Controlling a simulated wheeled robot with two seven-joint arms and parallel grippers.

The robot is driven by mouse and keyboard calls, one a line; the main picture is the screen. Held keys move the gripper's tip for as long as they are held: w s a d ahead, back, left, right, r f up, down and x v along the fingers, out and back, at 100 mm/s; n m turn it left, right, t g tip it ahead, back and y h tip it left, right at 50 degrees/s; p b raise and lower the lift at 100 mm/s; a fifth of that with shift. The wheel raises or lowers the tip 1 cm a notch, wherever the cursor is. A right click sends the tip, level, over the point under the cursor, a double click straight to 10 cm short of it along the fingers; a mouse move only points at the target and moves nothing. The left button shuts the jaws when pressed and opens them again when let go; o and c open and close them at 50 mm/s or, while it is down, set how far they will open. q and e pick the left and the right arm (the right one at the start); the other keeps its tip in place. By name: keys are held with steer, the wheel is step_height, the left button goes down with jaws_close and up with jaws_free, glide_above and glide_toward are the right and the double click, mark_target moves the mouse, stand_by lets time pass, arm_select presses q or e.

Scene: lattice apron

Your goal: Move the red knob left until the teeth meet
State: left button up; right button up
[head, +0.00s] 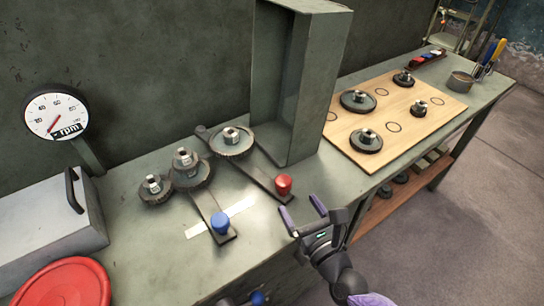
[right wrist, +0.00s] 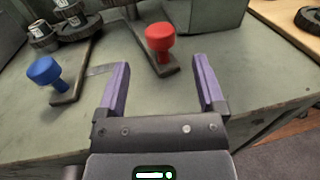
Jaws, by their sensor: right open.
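The red knob (head: 283,184) stands upright at the near end of a dark lever that carries a large gear (head: 231,143) at its far end. A second lever bears a middle gear (head: 191,172) and a blue knob (head: 220,222). A small gear (head: 155,190) sits left of the middle gear. The large gear is close to the middle gear; I cannot tell whether their teeth touch. My right gripper (head: 302,210) is open and empty, in front of the red knob. In the right wrist view, the red knob (right wrist: 160,38) shows beyond and between the fingers (right wrist: 160,75).
A grey upright housing (head: 305,90) stands behind the red lever. A wooden board (head: 395,108) with several gears lies to the right. A dial marked rpm (head: 57,115), a grey box (head: 45,218) and a red round lid (head: 65,284) are at left. The bench front is clear.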

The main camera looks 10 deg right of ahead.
mark_target(280, 176)
steer(key=w, duration=0.3)
steer(key=w+a+b, duration=0.1)
steer(key=w, duration=0.5)
steer(key=shift+a+b, duration=0.3)
steer(key=shift+b, duration=0.1)
steer(key=shift+w+a, duration=0.1)
steer(key=shift+w, duration=0.35)
arm_select(q)
steer(key=shift+s+a+f, duration=0.25)
steer(key=shift+s+f, duration=0.05)
steer(key=shift+f, duration=0.2)
steer(key=shift+s+a+f, duration=0.2)
steer(key=shift+s+f, duration=0.05)
steer(key=shift+f, duration=0.2)
steer(key=shift+w, duration=0.1)
arm_select(e)
steer(key=shift+c, duration=0.2)
